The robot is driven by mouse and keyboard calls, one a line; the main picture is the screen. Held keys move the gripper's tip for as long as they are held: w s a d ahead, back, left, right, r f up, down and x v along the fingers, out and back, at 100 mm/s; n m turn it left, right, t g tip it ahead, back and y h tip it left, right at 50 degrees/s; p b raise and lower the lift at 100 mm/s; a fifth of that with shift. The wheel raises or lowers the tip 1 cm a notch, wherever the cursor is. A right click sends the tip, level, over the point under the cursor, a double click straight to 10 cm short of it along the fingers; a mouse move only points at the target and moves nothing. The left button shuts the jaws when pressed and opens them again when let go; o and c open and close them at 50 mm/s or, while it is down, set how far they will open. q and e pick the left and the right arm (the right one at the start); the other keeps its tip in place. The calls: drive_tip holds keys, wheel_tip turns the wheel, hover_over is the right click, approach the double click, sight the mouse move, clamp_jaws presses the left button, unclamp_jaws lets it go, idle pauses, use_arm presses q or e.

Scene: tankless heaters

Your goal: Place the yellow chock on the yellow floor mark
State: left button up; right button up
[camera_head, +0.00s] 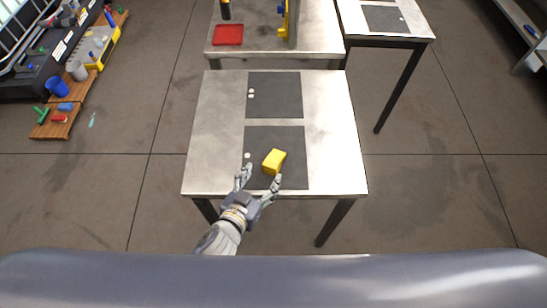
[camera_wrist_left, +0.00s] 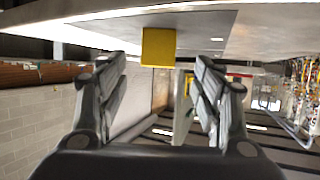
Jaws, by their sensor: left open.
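The yellow chock (camera_head: 273,161) is a small block lying on the nearer dark mat (camera_head: 290,138) of the metal table. My left gripper (camera_head: 259,181) is open at the table's near edge, with its fingers on the near side of the chock. In the left wrist view the chock (camera_wrist_left: 158,47) shows just beyond and between the open fingertips (camera_wrist_left: 160,70), with nothing held. No yellow floor mark can be made out in these views. My right gripper is not in view.
A second dark mat (camera_head: 285,95) lies farther back on the table (camera_head: 335,150). A red tray (camera_head: 228,35) is on the table behind. Wooden boards with cups and tools (camera_head: 65,115) are at left. Bare floor (camera_head: 440,170) is clear at right.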

sight(277, 155)
use_arm(q)
drive_tip(key=x, duration=0.4)
drive_tip(key=shift+r, duration=0.1)
drive_tip(key=shift+w+d+p, duration=0.15)
drive_tip(key=shift+w+p, duration=0.05)
drive_tip(key=shift+p, duration=0.1)
drive_tip(key=shift+p+x, duration=0.45)
drive_tip(key=shift+x, duration=1.9)
drive_tip(key=shift+d+r, duration=0.15)
drive_tip(key=c, duration=1.3)
